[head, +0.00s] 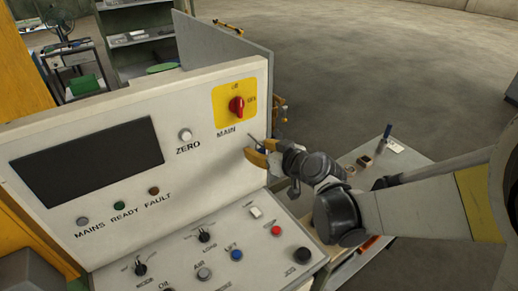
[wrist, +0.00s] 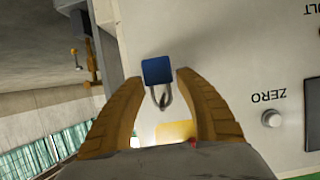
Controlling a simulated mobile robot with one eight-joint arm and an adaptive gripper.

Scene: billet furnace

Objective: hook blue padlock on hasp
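A blue padlock (wrist: 157,71) is between the fingertips of my gripper (wrist: 160,76) in the wrist view. The fingers appear to press on both sides of its body. Its metal shackle (wrist: 162,98) points to the bottom of that inverted picture, so it is up in the scene. In the head view my gripper (head: 260,152) is close to the panel face, just below the MAIN label. The red MAIN switch (head: 237,105) sits on a yellow plate (head: 222,92) above it. I cannot make out the hasp clearly. The padlock is not clearly visible in the head view.
The white control panel (head: 190,160) has a dark screen (head: 90,160) and a sloping desk of knobs and buttons (head: 205,245). Brass fittings (head: 277,115) stick out at its right edge. A low bench (head: 400,160) with small items stands behind my arm. Open floor lies beyond.

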